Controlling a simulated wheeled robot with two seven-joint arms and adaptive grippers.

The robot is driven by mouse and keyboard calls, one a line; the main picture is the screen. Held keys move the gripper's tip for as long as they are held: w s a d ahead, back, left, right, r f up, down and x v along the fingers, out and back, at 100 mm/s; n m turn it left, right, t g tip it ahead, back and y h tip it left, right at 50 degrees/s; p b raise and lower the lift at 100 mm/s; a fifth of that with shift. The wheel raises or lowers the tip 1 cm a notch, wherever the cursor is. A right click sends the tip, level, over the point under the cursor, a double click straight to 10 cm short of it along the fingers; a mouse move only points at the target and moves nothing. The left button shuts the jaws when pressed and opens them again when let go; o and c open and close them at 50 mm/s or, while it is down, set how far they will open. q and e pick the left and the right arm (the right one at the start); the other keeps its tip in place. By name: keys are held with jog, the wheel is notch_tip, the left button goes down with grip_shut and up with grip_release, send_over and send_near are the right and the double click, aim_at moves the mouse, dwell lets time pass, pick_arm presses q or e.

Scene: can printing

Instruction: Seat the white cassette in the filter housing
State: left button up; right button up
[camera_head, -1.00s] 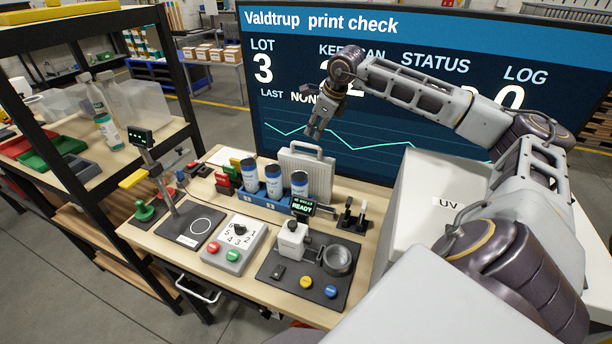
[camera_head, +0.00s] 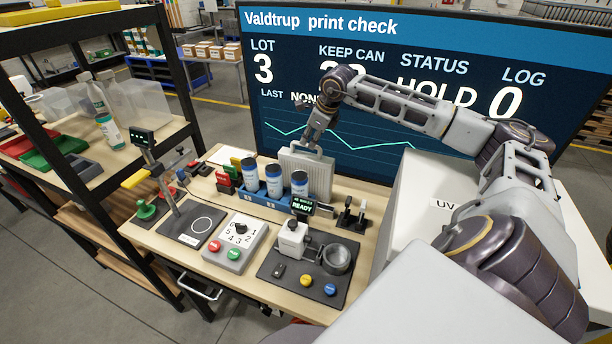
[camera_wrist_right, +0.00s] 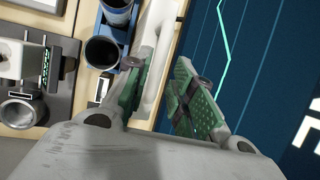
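The white cassette (camera_head: 308,174) appears to be the pale ribbed panel with a top handle, standing upright behind the row of cans. My right gripper (camera_head: 314,136) is just above it, pointing down at its top edge. In the right wrist view my fingers (camera_wrist_right: 165,95) are spread apart. A pale strip, seemingly the cassette (camera_wrist_right: 155,50), shows by the left finger in that view; I cannot tell whether they touch. The filter housing cannot be told apart clearly. My left gripper is not in view.
Blue-labelled cans (camera_head: 273,182) stand in a blue rack before the panel. A large display (camera_head: 400,60) stands close behind. A white UV box (camera_head: 425,195) is at right. A dark mat (camera_head: 290,283) carries a metal cup (camera_head: 337,258) and buttons.

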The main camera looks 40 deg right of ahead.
aim_at(307, 145)
jog(key=shift+p+x, duration=0.6)
jog(key=shift+x, duration=0.4)
jog(key=shift+p+x, duration=0.3)
jog(key=shift+x, duration=0.95)
grip_shut()
